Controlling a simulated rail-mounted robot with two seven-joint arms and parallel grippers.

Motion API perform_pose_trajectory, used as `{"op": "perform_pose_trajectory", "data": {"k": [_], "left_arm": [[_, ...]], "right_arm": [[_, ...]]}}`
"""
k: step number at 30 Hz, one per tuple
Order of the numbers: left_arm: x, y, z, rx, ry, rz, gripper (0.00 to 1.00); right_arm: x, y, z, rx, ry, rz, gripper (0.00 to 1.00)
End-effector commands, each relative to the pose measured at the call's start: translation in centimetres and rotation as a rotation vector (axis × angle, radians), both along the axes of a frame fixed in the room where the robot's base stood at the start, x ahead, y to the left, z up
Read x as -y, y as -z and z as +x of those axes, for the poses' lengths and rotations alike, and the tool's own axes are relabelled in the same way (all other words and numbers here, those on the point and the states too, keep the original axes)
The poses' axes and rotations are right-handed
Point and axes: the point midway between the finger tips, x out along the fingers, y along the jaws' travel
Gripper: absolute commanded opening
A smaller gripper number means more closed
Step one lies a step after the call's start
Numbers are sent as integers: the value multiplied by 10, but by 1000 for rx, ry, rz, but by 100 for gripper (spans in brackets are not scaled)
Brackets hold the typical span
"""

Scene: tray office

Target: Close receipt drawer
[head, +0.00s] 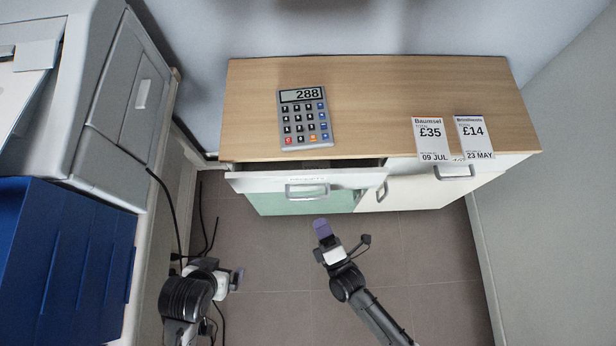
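The receipt drawer (345,180) is the left drawer of the wooden-topped cabinet. It is pulled partly out, with a dark gap behind its white front, and its small label is hard to read. Its grey handle (307,191) faces me.
On the cabinet top (370,100) lie a calculator (304,118) reading 288 and two price slips, £35 (430,140) and £14 (474,136). A green door (300,206) and a cream door (420,193) are below. A printer (120,105) and blue box (60,260) stand left; cables hang beside them.

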Motion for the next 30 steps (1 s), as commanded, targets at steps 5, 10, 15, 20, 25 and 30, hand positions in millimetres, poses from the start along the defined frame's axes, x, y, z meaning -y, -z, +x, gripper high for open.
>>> {"op": "perform_pose_trajectory", "data": {"k": [5, 10, 15, 20, 25, 30], "left_arm": [[-2, 13, 0, 0, 5, 7, 100], [-3, 20, 0, 0, 7, 11, 100], [-3, 25, 0, -1, 6, 10, 100], [-2, 26, 0, 0, 4, 7, 100], [0, 26, 0, -1, 0, 1, 100], [1, 26, 0, -1, -3, -4, 100]], "right_arm": [[-14, -4, 31, 2, -1, 3, 39], [-25, -9, 53, 1, -1, 2, 39], [-31, -12, 68, 0, 0, 1, 39], [-34, -14, 74, 0, -1, 1, 39], [-35, -14, 76, -1, -1, -1, 39], [-35, -14, 76, -1, -1, -1, 39]]}}
